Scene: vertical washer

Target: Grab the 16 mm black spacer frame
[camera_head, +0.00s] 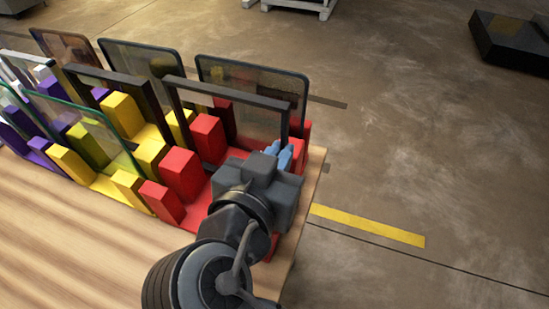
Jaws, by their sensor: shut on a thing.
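A black rectangular spacer frame (226,91) stands upright among the red slotted blocks at the right end of the rack. My gripper (285,157), with blue fingertips, is at the lower part of the frame's right side bar and is shut on it. The gripper body hides the frame's lower right corner. Red blocks hide part of its lower edge. I cannot tell whether the frame is lifted from its slot. Another dark frame (112,76) stands further left, among the yellow blocks.
A dark-edged glass pane (255,75) stands close behind the held frame. Red (181,173), yellow (122,113) and purple (81,140) blocks hold more panes to the left. The wooden table (75,235) is bare in front. Open floor lies to the right.

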